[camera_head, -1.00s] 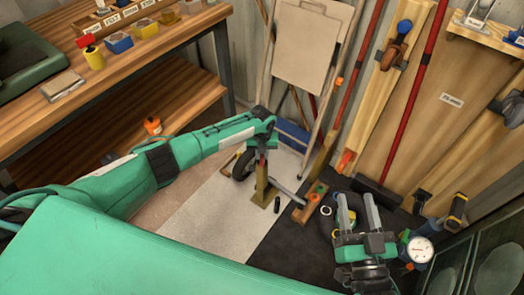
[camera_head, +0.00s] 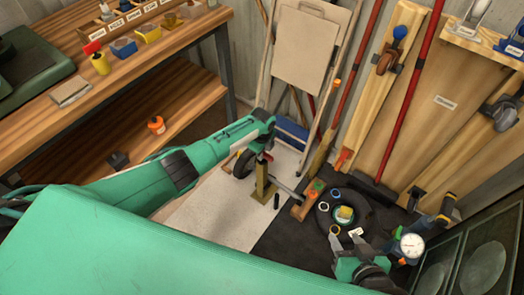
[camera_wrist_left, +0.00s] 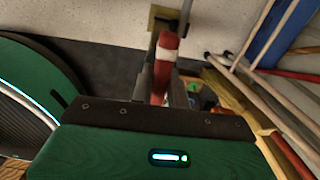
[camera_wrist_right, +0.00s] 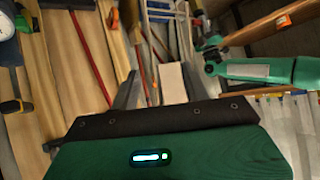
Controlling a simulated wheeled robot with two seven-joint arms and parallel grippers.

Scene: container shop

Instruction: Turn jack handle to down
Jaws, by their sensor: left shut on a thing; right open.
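The jack (camera_head: 262,187) is a brass-coloured upright post on a flat base, standing on the pale floor mat beside a small black wheel. My left gripper (camera_head: 265,152) is above the post's top, shut on the red jack handle (camera_wrist_left: 166,48). In the left wrist view the handle has a pale band and sits between the dark fingers (camera_wrist_left: 163,78); its lower part is hidden. I cannot tell the handle's angle well. My right gripper (camera_head: 349,241) is open and empty, low over the dark mat; its spread fingers also show in the right wrist view (camera_wrist_right: 152,90).
A wooden workbench (camera_head: 140,60) with small bins is at upper left. A black tyre (camera_head: 342,212) holding small items lies right of the jack. A folding stand (camera_head: 311,50), red poles and planks lean on the wall. A round gauge (camera_head: 412,246) is at right.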

